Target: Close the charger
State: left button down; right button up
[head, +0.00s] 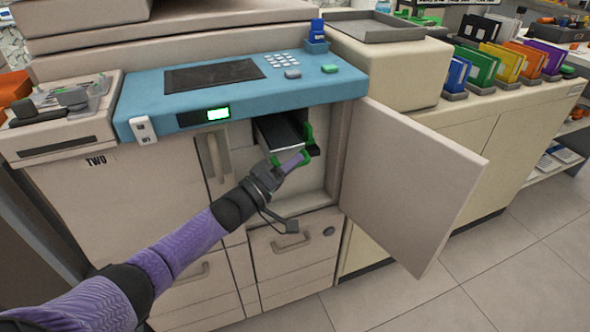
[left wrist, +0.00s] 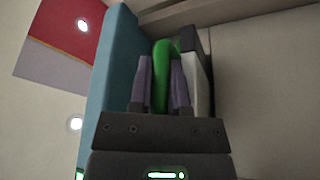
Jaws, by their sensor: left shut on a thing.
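The charger (head: 277,131), a dark and grey slide-out unit with green parts, sticks out of the open bay in the copier's front, below the blue control panel. My left gripper (head: 290,163) is at its front end. In the left wrist view, the two purple fingers (left wrist: 166,85) are shut on a green handle (left wrist: 161,62), which stands between them. The dark and light body of the unit (left wrist: 198,75) is beside the fingers. The unit's inner end is hidden inside the bay. My right gripper is not in view.
The copier's beige door (head: 415,180) stands wide open to the right of the bay. The blue control panel (head: 235,90) overhangs the bay. Drawers (head: 293,245) lie below. The floor (head: 500,280) at right is clear.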

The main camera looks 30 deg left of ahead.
pick_arm(q)
jog(key=c, duration=0.6)
grip_release()
jog(key=shift+s, duration=0.15)
jog(key=p+v, duration=0.3)
jog(key=v, duration=0.6)
jog(key=shift+s+a+f, duration=0.15)
jog(key=shift+s+f, duration=0.05)
jog(key=shift+s, duration=0.1)
